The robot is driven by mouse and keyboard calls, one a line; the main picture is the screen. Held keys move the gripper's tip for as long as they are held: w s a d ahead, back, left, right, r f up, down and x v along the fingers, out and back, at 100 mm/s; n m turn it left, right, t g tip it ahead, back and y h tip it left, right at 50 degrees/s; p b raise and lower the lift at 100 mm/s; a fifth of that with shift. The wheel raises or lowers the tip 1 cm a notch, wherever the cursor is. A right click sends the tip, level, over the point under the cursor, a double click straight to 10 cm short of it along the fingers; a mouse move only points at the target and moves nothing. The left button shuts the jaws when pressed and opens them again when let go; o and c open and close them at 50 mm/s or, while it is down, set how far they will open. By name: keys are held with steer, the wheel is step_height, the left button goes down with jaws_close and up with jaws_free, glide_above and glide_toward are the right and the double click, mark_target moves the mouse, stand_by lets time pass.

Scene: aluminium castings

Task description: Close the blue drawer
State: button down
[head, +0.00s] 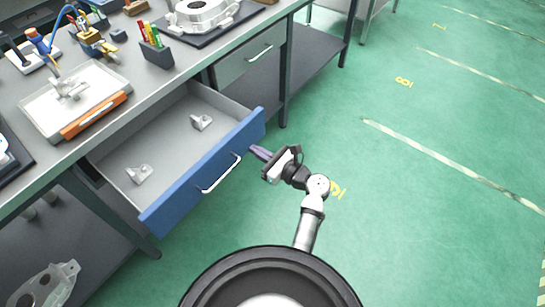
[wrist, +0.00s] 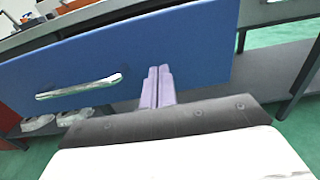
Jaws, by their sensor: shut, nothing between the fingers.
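The blue drawer (head: 205,170) is pulled out from under the workbench in the head view. Its blue front, with a silver bar handle (head: 221,174), faces my arm, and two small metal castings lie inside. My gripper (head: 257,152) is at the right part of the drawer front, to the right of the handle. Its purple fingers are shut with nothing between them. In the wrist view the fingers (wrist: 157,85) point at the blue front (wrist: 200,45), right of the handle (wrist: 79,87). I cannot tell whether the tips touch the front.
The workbench top (head: 150,95) holds a tray with an orange-edged front (head: 95,117), a pen holder (head: 156,52) and a large casting (head: 203,12). A second, grey drawer (head: 250,55) is shut further right. Bench legs stand beside the open drawer. Green floor to the right is clear.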

mark_target(243, 142)
steer(key=shift+x, duration=1.25)
steer(key=shift+w+a, duration=0.3)
steer(key=shift+a, duration=0.15)
steer(key=b+x, duration=0.3)
steer(key=x, duration=2.3)
steer(key=shift+w+a, duration=0.3)
steer(key=shift+a, duration=0.05)
steer(key=shift+r, duration=0.35)
steer(key=shift+r, duration=0.1)
